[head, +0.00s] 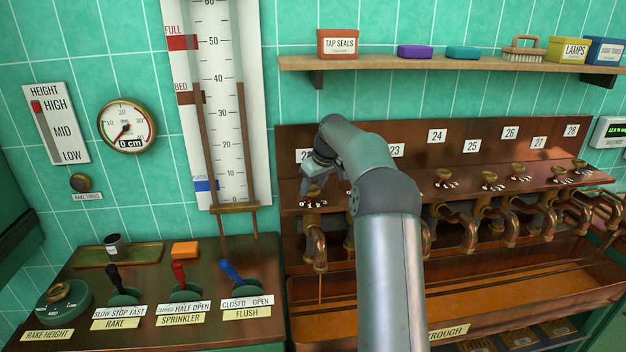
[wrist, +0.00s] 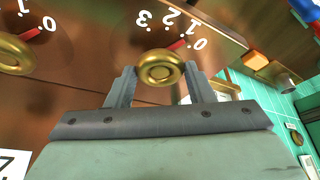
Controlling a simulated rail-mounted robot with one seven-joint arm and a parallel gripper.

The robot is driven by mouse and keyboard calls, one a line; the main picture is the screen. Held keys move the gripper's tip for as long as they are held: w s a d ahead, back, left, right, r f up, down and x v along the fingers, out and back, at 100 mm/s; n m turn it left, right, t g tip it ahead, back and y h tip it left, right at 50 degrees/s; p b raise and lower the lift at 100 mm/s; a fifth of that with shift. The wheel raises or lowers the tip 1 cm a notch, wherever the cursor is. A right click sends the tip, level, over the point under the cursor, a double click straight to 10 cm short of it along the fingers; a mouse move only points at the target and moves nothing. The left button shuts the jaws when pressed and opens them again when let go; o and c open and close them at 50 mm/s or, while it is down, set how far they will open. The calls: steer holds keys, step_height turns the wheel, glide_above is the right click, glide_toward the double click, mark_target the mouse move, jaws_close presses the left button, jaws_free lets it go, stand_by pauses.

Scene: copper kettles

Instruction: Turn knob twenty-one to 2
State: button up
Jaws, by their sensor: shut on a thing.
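Knob twenty-one is a round brass knob (wrist: 160,70) at the left end of the copper tap panel; its number plate (head: 302,156) is partly hidden by my arm. My gripper (head: 313,187) is shut on this knob, one finger on each side of it in the wrist view (wrist: 159,84). White figures 0 to 3 are set around the knob. Its red pointer (wrist: 178,45) appears to lie between 0 and 1, though the angle makes this hard to read exactly.
A neighbouring knob (wrist: 15,55) is close by, its red pointer towards 0. More numbered knobs, such as one under plate 25 (head: 489,177), run to the right. Copper spouts (head: 316,245) hang over a trough (head: 450,290). A shelf (head: 440,64) with boxes is above.

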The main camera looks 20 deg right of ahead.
steer(key=n+p, duration=0.1)
steer(key=n+y+p, duration=0.1)
steer(key=n+p, duration=0.1)
steer(key=shift+w+d+r+n, duration=0.1)
steer(key=shift+r+n, duration=0.15)
steer(key=shift+n, duration=0.05)
steer(key=shift+w+d+f+n+g+y+p, duration=0.1)
steer(key=shift+n+g+y+p, duration=0.25)
steer(key=shift+n, duration=0.6)
steer(key=shift+f+n+g+y+p, duration=0.1)
steer(key=shift+n+g+y+p, duration=0.2)
steer(key=shift+n, duration=0.65)
steer(key=o, duration=1)
steer(key=v, duration=0.7)
steer(key=shift+d+r, duration=0.1)
steer(key=shift+r, duration=0.15)
